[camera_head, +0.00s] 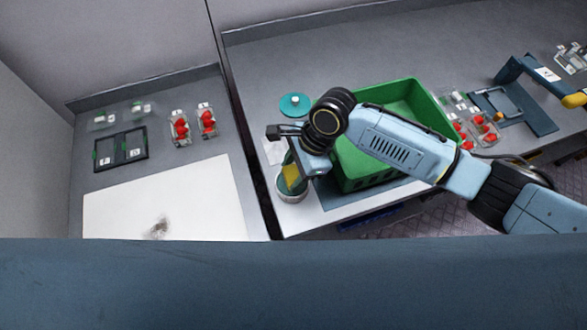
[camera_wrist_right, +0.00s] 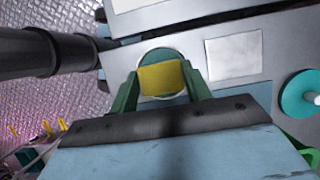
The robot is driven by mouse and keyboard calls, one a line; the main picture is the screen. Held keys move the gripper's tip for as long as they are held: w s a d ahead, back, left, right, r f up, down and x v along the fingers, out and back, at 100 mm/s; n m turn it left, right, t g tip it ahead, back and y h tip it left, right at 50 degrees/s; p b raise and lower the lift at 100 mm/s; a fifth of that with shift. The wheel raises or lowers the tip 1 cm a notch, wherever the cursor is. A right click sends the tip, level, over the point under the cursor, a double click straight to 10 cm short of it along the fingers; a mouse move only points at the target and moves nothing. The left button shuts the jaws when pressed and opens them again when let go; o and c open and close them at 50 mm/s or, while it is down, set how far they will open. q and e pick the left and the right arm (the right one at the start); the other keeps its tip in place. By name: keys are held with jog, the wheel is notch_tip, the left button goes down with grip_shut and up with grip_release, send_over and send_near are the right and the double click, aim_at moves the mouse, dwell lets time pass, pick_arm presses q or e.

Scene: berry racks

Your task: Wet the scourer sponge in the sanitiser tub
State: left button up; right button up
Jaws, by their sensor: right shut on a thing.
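My right gripper (camera_wrist_right: 162,85) is shut on the yellow scourer sponge (camera_wrist_right: 161,79), with a green finger at each side of it. In the head view the sponge (camera_head: 291,177) hangs below the gripper, over the mouth of the round sanitiser tub (camera_head: 293,196). In the right wrist view the tub's rim (camera_wrist_right: 163,52) shows around and behind the sponge. I cannot tell whether the sponge touches liquid. A teal round lid (camera_head: 295,105) with a pale knob lies on the counter behind. My left gripper is not in view.
A green crate (camera_head: 418,97) stands right of the tub, under my right arm. Clear punnets with red berries (camera_head: 180,130) stand on the left counter, behind a white board (camera_head: 140,203) with a dark smudge. A dark gap separates the two counters. A blue stand (camera_head: 520,75) is at right.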

aim_at(285, 176)
dwell(0.4)
jog(key=shift+f, duration=0.5)
dwell(0.4)
jog(key=shift+s+d+f+p, duration=0.15)
jog(key=shift+f+p, duration=0.1)
jog(key=shift+p, duration=0.3)
dwell(2.5)
notch_tip(285, 176, up, 3)
jog(key=p, duration=0.3)
jog(key=shift+f, duration=0.1)
notch_tip(285, 176, up, 2)
jog(key=p, duration=0.3)
jog(key=shift+r, duration=1.3)
